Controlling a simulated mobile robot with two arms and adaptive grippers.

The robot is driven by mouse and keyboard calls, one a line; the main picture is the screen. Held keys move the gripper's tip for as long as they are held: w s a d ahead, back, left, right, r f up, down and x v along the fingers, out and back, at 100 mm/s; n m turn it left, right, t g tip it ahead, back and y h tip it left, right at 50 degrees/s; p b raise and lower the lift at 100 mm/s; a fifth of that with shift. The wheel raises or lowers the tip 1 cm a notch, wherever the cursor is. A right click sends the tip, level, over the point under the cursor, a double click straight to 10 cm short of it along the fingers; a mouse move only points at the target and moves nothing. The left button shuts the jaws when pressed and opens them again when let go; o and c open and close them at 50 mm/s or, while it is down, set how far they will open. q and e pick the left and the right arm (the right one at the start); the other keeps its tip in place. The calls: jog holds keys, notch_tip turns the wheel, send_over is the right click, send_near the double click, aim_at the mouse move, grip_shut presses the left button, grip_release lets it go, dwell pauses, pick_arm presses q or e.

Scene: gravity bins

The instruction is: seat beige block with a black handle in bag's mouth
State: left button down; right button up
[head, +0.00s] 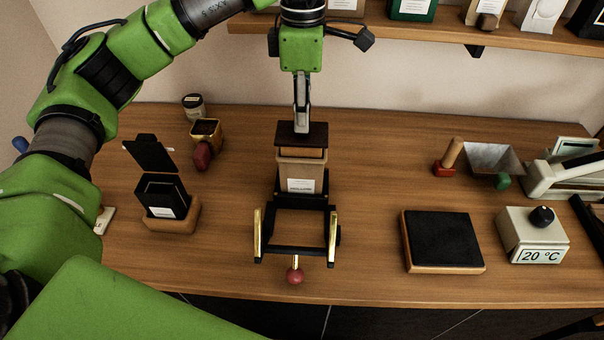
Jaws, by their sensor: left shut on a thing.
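My left gripper (302,122) points straight down at the middle of the table, its fingers close together. It is shut on the dark top of the block with a black handle (301,133). The block is directly above the bag (300,170), a tan paper bag with a white label. The bag stands upright at the back of a black frame with brass side arms. Only a thin part of the block shows under its dark top. I cannot tell how far, if at all, it is inside the bag's mouth. My right gripper is out of view.
The black frame (297,262) has a red knob in front. A lidded black box (165,197) stands left. A black-topped scale (442,240) and a temperature box (533,236) stand right. A shelf (400,31) crosses behind. Table between frame and scale is clear.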

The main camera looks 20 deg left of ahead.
pick_arm(q)
jog(key=shift+f+b, duration=1.25)
jog(key=shift+f, duration=0.45)
dwell(1.1)
jog(key=c, duration=1.7)
grip_release()
jog(key=shift+r, duration=0.15)
notch_tip(320, 180, up, 12)
jog(key=shift+f, duration=0.2)
